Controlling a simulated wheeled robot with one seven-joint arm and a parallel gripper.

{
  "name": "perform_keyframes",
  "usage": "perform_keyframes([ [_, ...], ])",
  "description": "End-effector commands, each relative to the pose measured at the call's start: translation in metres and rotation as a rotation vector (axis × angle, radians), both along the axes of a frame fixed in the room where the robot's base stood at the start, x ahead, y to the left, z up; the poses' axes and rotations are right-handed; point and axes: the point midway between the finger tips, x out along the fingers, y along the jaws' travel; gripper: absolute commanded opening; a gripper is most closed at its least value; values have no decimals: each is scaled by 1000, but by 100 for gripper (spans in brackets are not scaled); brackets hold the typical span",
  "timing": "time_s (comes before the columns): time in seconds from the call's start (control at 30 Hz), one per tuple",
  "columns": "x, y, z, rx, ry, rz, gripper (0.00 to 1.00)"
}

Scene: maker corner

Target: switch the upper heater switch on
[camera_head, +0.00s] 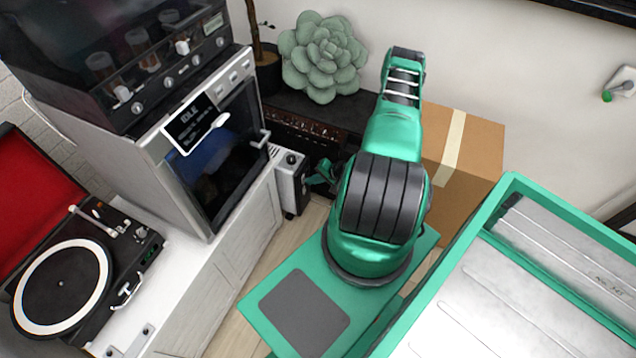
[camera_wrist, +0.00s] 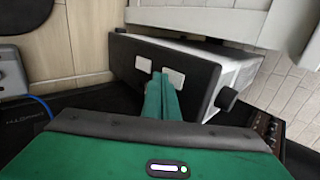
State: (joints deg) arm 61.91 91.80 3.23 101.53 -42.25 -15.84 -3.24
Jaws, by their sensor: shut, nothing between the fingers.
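The heater (camera_head: 291,185) is a white box with a dark end panel, standing on the floor beside the cabinet. In the wrist view its black panel (camera_wrist: 125,62) carries two pale switches, one on the left (camera_wrist: 143,64) and one on the right (camera_wrist: 174,77). A dark round knob (camera_wrist: 226,98) sticks out at the panel's right. My gripper (camera_wrist: 159,80) is shut and empty, its green fingertips in front of the panel between the two switches. The fingers overlap the right switch's edge; I cannot tell whether they touch it. Whether either switch is on is not clear.
The cabinet (camera_head: 225,260) bears an oven (camera_head: 220,150) and a record player (camera_head: 75,270). A cardboard box (camera_head: 470,150) stands behind my arm. A blue cable (camera_wrist: 40,103) lies at left in the wrist view. Narrow wooden floor (camera_head: 312,215) shows beside the heater.

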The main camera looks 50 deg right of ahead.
Motion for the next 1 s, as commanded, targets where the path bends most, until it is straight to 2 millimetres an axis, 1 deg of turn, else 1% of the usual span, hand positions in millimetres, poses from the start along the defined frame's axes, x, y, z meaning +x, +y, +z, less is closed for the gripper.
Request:
perform_keyframes([
  [0.1, 3, 1, 0, -1, 0, -1, 0],
  [0.4, 4, 1, 0, -1, 0, -1, 0],
  [0.53, 6, 5, -1, 3, -6, 5, 0],
  [0.77, 5, 3, -1, 2, -7, 3, 0],
  [1.0, 5, 3, 5, 2, -7, 3, 0],
])
